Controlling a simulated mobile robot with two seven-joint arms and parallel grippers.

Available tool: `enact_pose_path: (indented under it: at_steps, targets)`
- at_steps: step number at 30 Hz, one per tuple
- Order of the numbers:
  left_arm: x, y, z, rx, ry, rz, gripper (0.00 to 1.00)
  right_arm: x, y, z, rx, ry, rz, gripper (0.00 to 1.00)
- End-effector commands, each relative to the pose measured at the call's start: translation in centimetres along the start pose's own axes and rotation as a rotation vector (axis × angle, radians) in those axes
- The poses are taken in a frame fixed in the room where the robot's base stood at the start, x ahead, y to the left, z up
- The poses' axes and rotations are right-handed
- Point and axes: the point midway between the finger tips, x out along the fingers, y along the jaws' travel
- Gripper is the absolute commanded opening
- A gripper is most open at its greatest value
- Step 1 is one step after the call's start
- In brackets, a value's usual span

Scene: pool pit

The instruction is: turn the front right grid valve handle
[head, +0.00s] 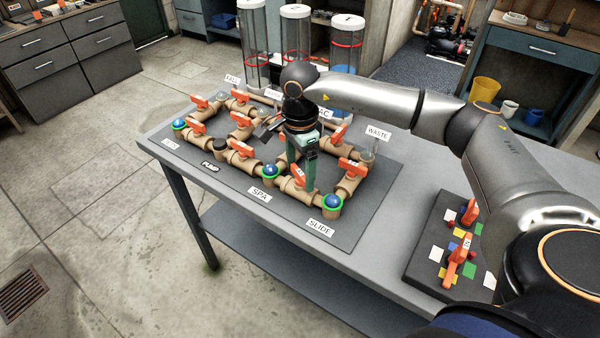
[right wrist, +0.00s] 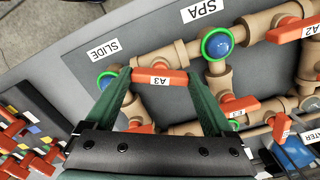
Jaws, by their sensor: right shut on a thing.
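The front right grid valve handle is the orange handle labelled A3 (right wrist: 160,79), on the tan pipe between the SPA and SLIDE ends. In the head view the orange handle (head: 296,178) is partly covered by my gripper. My right gripper (head: 309,178) reaches down onto it from above. In the right wrist view the green fingers of my right gripper (right wrist: 157,75) stand at the two ends of the handle, shut on it. The handle lies roughly along its pipe; its exact angle is hard to tell. My left gripper is not in view.
Other orange handles, such as A2 (right wrist: 292,31), sit close by on the pipe grid. Blue-topped green-ringed ends (head: 331,201) line its front edge. Clear cylinders (head: 345,45) stand behind. A panel with orange handles (head: 450,245) lies at the right on the grey table (head: 390,215).

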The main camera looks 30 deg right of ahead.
Motion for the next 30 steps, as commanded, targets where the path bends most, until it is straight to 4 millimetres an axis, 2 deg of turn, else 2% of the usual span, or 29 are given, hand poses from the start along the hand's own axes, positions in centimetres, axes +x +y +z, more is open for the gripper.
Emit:
enact_pose_path:
  at_steps: [6,15,30]
  targets:
    - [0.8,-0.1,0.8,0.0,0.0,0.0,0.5,-0.1,-0.2,0.1,-0.191,-0.003,-0.007,0.32]
    - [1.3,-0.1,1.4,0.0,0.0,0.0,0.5,-0.2,-0.1,0.1,-0.382,-0.003,-0.007,0.32]
    - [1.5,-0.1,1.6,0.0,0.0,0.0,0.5,-0.3,-0.1,0.1,-0.481,-0.003,-0.007,0.32]
